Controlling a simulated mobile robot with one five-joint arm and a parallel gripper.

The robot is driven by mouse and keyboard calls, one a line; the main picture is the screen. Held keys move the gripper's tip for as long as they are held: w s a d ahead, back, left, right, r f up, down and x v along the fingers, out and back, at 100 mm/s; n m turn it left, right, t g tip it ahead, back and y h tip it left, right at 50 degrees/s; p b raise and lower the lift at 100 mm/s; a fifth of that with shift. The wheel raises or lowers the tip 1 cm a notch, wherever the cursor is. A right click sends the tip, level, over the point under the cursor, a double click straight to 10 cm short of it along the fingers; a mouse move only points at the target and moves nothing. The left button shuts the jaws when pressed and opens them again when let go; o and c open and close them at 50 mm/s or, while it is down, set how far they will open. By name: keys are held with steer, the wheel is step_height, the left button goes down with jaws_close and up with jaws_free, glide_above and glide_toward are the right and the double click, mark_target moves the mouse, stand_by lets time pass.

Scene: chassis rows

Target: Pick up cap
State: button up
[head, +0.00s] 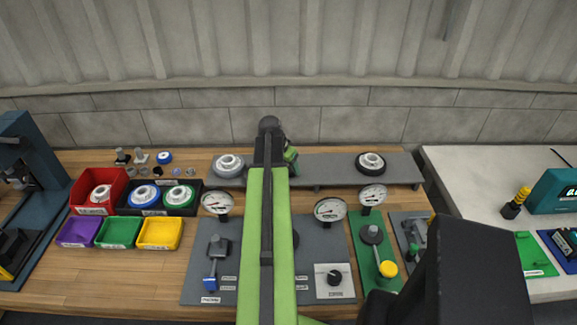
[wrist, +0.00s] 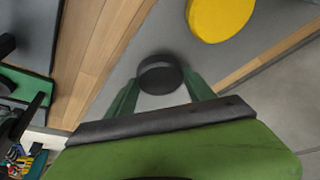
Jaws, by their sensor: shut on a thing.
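A dark, short round cap (wrist: 160,74) sits between the two green fingers of my gripper (wrist: 162,92) in the wrist view. The fingers are shut on it, one at each side, and its flat end faces the camera. A grey surface lies behind it; I cannot tell how far off. In the head view my gripper (head: 291,156) is at the far end of my green arm, over the grey shelf at the back of the bench. My arm hides part of it there, and the cap cannot be made out.
The raised grey shelf (head: 325,168) bears a grey wheel (head: 229,164) and a black wheel (head: 370,163). Dial gauges (head: 330,209) stand in front. Red (head: 77,191), purple (head: 77,232), green and yellow bins are at left. A yellow round thing (wrist: 222,16) shows in the wrist view.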

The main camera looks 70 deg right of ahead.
step_height(320, 180, up, 4)
steer(key=p, duration=0.2)
steer(key=shift+f+p, duration=0.15)
steer(key=shift+p, duration=0.25)
steer(key=s+a+r+p, duration=0.7)
steer(key=s+r+p, duration=0.2)
steer(key=r+p, duration=0.1)
steer(key=shift+s+r, duration=0.15)
steer(key=shift+s, duration=0.05)
